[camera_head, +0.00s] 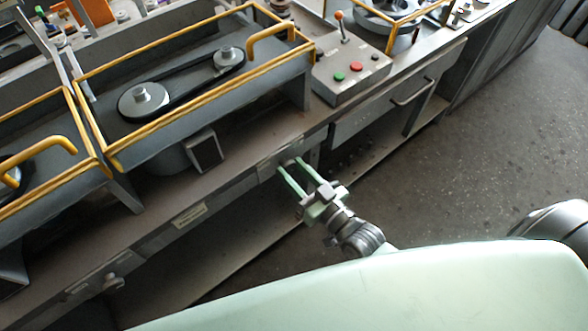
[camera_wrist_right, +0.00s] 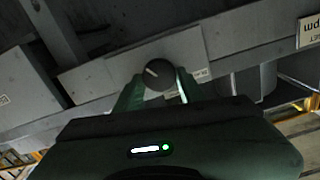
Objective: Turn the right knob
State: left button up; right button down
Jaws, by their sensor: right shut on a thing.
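The right knob (camera_wrist_right: 160,74) is a round dark knob with a short pale mark, on a light plate on the bench's front edge. In the wrist view the mark points to the upper left. My right gripper (camera_head: 291,167) reaches the bench front with its two green fingers. In the wrist view the fingers (camera_wrist_right: 158,84) stand on either side of the knob and are shut on it. In the head view the knob is mostly hidden at the fingertips. My left gripper is in neither view.
Another knob (camera_head: 112,281) sits on the bench front at lower left. Above the bench edge are a yellow-railed belt unit (camera_head: 200,109) and a control box (camera_head: 349,73) with green and red buttons and a lever. A drawer handle (camera_head: 412,93) sticks out at right. The floor (camera_head: 490,140) is clear.

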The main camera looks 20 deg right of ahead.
jog(key=c, duration=0.9)
grip_release()
jog(key=b+v, duration=0.1)
jog(key=v, duration=0.6)
jog(key=shift+s+d, duration=0.15)
jog(key=shift+s, duration=0.2)
